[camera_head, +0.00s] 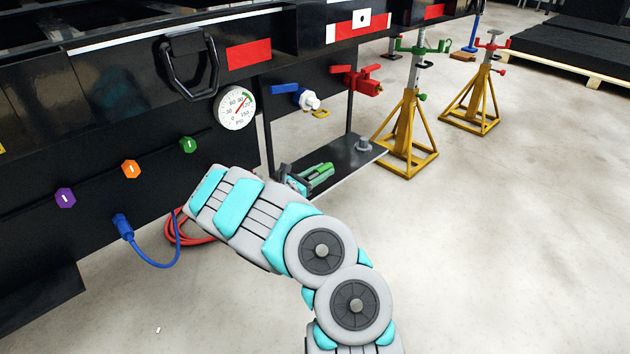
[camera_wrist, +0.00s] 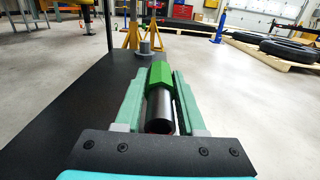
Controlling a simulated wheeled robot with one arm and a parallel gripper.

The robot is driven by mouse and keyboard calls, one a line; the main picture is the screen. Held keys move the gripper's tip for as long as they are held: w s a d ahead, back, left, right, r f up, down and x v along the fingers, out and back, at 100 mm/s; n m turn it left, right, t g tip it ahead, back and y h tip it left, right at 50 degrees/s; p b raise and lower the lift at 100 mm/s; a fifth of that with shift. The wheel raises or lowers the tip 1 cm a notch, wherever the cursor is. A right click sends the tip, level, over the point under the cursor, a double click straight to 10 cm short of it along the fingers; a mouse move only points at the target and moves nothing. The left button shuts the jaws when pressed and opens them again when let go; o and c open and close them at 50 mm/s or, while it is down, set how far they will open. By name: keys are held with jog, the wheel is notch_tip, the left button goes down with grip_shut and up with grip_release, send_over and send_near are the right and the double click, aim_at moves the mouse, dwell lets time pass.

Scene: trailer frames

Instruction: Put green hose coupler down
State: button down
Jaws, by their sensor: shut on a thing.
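The green hose coupler (camera_wrist: 159,75) has a green hexagonal end and a dark metal cylinder. In the wrist view it lies lengthwise between the two teal fingers of my gripper (camera_wrist: 158,95), which are shut on it. In the head view the coupler (camera_head: 320,170) and my gripper (camera_head: 305,176) are at the black shelf (camera_head: 352,156) under the trailer. Part of the coupler is hidden by the fingers. I cannot tell whether the coupler touches the shelf.
A grey cylindrical fitting (camera_head: 363,144) stands on the shelf beyond the coupler. A black post (camera_head: 350,115) rises at the shelf's rear. A red hose (camera_head: 185,228) and a blue hose (camera_head: 150,255) hang left of my arm. Yellow jack stands (camera_head: 405,135) stand to the right.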

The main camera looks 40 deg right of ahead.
jog(key=shift+w+a, duration=0.75)
jog(key=shift+f, duration=1.85)
jog(key=shift+f+b, duration=0.15)
jog(key=shift+b, duration=0.15)
jog(key=c, duration=0.5)
grip_release()
